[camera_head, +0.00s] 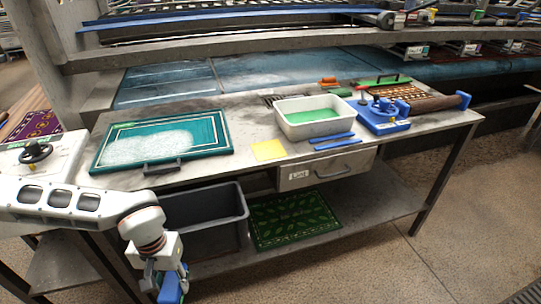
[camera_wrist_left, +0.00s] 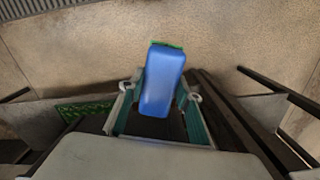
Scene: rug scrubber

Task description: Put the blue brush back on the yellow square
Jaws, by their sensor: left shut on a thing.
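The blue brush (camera_wrist_left: 162,82) is held between the fingers of my left gripper (camera_wrist_left: 160,98), with a green edge showing at its far end. In the head view my left gripper (camera_head: 166,270) hangs at the lower left, in front of the table's front edge and below its top, with the blue brush (camera_head: 172,288) in it, partly hidden. The yellow square (camera_head: 268,150) lies flat and bare on the table top (camera_head: 250,170), near the front edge, apart from the brush. My right gripper shows in neither view.
A teal rug (camera_head: 165,140) with white foam lies left of the yellow square. A white basin (camera_head: 310,117) with green contents stands behind it, with blue strips (camera_head: 335,142) to the right. A dark bin (camera_head: 215,220) and green mat (camera_head: 295,220) sit below.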

